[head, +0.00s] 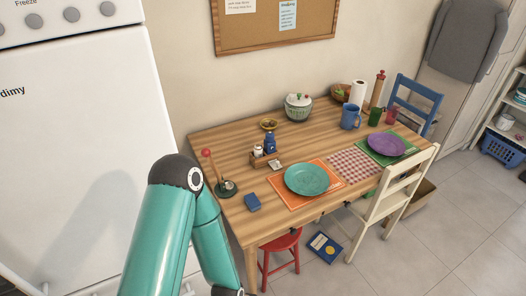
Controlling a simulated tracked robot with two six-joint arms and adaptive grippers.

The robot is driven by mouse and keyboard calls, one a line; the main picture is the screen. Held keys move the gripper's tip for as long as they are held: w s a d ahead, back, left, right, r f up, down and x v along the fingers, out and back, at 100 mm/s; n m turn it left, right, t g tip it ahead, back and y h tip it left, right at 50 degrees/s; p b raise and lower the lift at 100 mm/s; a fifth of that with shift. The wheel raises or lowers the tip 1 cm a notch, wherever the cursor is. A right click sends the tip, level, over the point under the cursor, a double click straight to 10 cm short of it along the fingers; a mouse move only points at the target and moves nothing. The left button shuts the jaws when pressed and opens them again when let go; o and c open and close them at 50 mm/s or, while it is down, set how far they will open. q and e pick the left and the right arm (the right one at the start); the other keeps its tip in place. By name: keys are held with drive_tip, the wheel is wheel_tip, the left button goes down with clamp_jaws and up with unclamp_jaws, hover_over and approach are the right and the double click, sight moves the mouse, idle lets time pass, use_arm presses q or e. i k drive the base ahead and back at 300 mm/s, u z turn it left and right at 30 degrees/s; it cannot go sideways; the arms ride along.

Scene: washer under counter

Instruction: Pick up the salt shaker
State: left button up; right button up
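A small wooden caddy (262,162) stands on the wooden table (236,141), near its left end. A small pale shaker with a dark top (257,151), which looks like the salt shaker, stands at the caddy. It is too small to tell how deep it sits. A dark blue bottle or mill (270,144) is right beside it. My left arm comes up from the bottom in front of the fridge and bends down left of the table. Its gripper is below the picture. My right gripper is not in view.
A red-knobbed stand (226,187) and a blue box (252,202) are near the table's left end. A teal plate (306,178) lies right of the caddy. A cream chair (395,188) blocks the front right.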

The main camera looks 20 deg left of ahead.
sight(258, 149)
drive_tip(key=i, duration=0.95)
